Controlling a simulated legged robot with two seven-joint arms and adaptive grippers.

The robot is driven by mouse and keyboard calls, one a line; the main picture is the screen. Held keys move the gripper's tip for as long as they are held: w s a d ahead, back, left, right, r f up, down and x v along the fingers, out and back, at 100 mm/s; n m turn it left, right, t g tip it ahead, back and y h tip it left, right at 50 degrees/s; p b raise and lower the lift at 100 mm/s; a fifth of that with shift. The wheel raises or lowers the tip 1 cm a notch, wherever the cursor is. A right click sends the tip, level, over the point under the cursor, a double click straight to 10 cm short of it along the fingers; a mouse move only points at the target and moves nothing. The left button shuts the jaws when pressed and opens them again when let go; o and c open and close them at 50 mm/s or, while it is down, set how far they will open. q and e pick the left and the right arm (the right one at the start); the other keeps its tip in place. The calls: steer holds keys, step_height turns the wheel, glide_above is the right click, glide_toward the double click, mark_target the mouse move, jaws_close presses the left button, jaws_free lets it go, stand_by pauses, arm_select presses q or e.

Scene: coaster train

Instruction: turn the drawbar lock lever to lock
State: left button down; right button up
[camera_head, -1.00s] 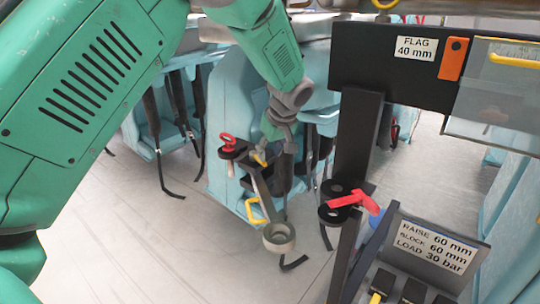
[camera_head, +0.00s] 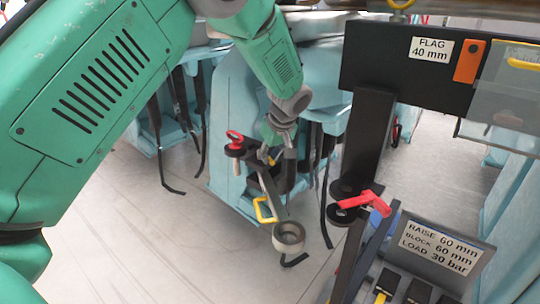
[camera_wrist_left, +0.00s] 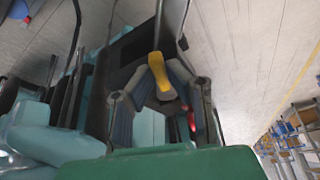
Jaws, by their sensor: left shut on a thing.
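My left gripper (camera_head: 275,147) reaches down onto the drawbar assembly at the front of the blue car. In the left wrist view its fingers (camera_wrist_left: 162,92) are shut on a yellow lever (camera_wrist_left: 158,72), which I take to be the drawbar lock lever. In the head view only a small part of this lever (camera_head: 271,159) shows beside the fingers. The drawbar (camera_head: 268,190) slants down to a pale ring (camera_head: 289,236). A red ring-topped pin (camera_head: 234,137) stands just left of the gripper, and also shows red in the wrist view (camera_wrist_left: 191,122). My right gripper is not in view.
A yellow loop handle (camera_head: 264,211) sits beside the drawbar. To the right stands a black post (camera_head: 368,135) with a red handle (camera_head: 364,201), a FLAG 40 mm board (camera_head: 400,75) and a sign panel (camera_head: 440,247). Open floor (camera_head: 130,240) lies left.

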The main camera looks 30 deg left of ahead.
mark_target(255, 162)
arm_select(q)
steer(key=shift+a+r, duration=0.1)
steer(key=shift+a, duration=0.15)
steer(key=shift+d+m+t, duration=0.1)
steer(key=shift+m+t, duration=0.2)
steer(key=shift+m, duration=0.3)
steer(key=shift+s+m, duration=0.15)
steer(key=shift+m, duration=0.15)
steer(key=m, duration=0.1)
steer(key=s+a+m+t+p, duration=0.1)
steer(key=shift+r+m+h, duration=0.1)
steer(key=shift+m+h, duration=0.2)
steer(key=shift+h, duration=0.1)
steer(key=m+p, duration=0.1)
steer(key=a+m+h+p, duration=0.1)
steer(key=shift+s+m+t, duration=0.3)
steer(key=m+p, duration=0.1)
steer(key=a+m+h+p, duration=0.1)
steer(key=m, duration=0.1)
steer(key=shift+s+a+m+t, duration=0.15)
steer(key=shift+a+m+t, duration=0.05)
steer(key=shift+m+t, duration=0.1)
steer(key=shift+a+m+h+p, duration=0.3)
steer(key=shift+m+h+p, duration=0.1)
steer(key=shift+m, duration=0.4)
steer(key=shift+a+m+h+p, duration=0.3)
steer(key=shift+m+h, duration=0.1)
steer(key=shift+m, duration=0.4)
